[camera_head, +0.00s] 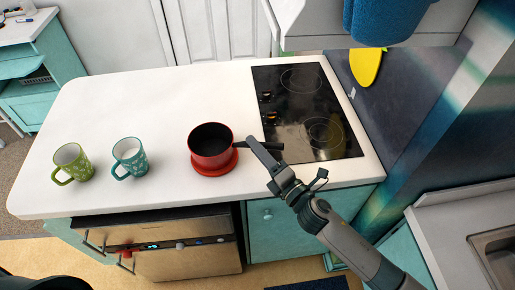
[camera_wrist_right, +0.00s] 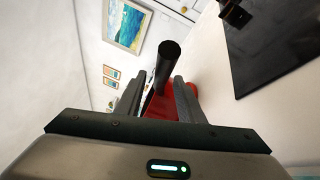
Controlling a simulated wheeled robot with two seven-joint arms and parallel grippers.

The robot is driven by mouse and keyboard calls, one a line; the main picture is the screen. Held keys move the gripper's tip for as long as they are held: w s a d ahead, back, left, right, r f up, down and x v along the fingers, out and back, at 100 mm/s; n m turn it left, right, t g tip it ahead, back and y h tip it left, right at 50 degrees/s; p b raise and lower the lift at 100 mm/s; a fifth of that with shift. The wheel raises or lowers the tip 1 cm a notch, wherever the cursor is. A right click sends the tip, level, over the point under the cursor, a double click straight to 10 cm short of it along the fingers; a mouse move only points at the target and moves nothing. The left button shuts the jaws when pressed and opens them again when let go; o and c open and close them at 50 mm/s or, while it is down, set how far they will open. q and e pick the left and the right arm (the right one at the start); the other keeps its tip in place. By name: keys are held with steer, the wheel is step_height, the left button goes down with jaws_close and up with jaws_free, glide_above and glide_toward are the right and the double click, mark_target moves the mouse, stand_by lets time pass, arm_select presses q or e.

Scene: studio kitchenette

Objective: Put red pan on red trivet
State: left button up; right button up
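The red pan (camera_head: 210,148) is upright over the red trivet (camera_head: 216,171) on the white counter. It appears to rest on the trivet, with the trivet's front and right rim showing; its underside is hidden. Its black handle (camera_head: 267,145) points right. My right gripper (camera_head: 251,143) is at the handle. In the right wrist view, the handle (camera_wrist_right: 168,58) passes between the two fingers (camera_wrist_right: 158,84), which stand apart with a gap; red shows beyond them. I see no clear grip on the handle. My left gripper is not in view.
A teal mug (camera_head: 130,157) and a green mug (camera_head: 72,162) stand left of the pan. A black cooktop (camera_head: 305,110) lies right of and behind it. The counter's back left is clear. A sink (camera_head: 495,255) is at the lower right.

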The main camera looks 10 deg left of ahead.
steer(key=shift+r, duration=0.1)
steer(key=shift+s+d, duration=0.3)
steer(key=shift+d, duration=0.05)
steer(key=b+v, duration=0.3)
steer(key=v, duration=0.8)
steer(key=shift+s, duration=0.1)
stand_by(0.3)
